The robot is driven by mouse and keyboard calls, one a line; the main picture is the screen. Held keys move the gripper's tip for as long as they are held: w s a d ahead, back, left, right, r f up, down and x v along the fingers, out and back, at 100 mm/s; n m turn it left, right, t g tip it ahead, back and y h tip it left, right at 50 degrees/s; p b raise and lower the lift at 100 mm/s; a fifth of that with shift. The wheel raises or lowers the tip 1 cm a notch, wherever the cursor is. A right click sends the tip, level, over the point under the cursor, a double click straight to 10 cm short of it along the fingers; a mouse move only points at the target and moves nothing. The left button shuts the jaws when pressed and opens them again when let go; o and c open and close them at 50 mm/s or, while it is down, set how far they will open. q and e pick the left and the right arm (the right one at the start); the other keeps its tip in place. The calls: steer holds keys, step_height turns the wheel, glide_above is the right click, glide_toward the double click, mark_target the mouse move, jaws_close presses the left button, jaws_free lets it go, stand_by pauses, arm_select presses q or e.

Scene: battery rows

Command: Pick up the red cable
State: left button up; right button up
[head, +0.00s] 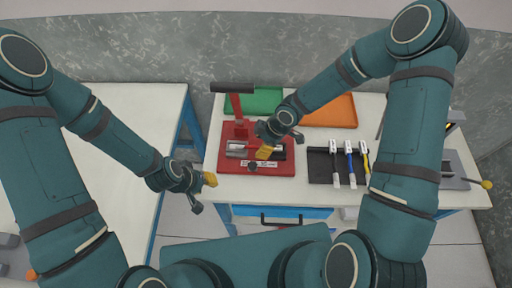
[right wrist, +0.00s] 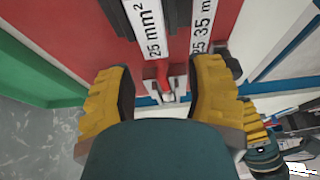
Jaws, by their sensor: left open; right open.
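The red cable (right wrist: 162,70) shows in the right wrist view as a short red piece with a silver end. It sits at the edge of a red press base (head: 226,158), by the "25 mm²" label. My right gripper (right wrist: 160,92) is open, its yellow fingertips on either side of the cable's end; I see no contact. In the head view my right gripper (head: 266,150) is over the press base, and I cannot make out the cable there. My left gripper (head: 205,190) is open and empty, off the table's left front corner.
A black tray (head: 320,178) with black, blue and yellow cables lies right of the press base. Green (head: 266,100) and orange (head: 335,112) trays are behind. A red upright with a black handle (head: 232,88) rises behind the press. Another white table (head: 120,215) is at left.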

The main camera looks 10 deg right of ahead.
steer(key=shift+a+f, duration=0.2)
steer(key=shift+f, duration=0.3)
jaws_close()
steer(key=shift+r, duration=0.1)
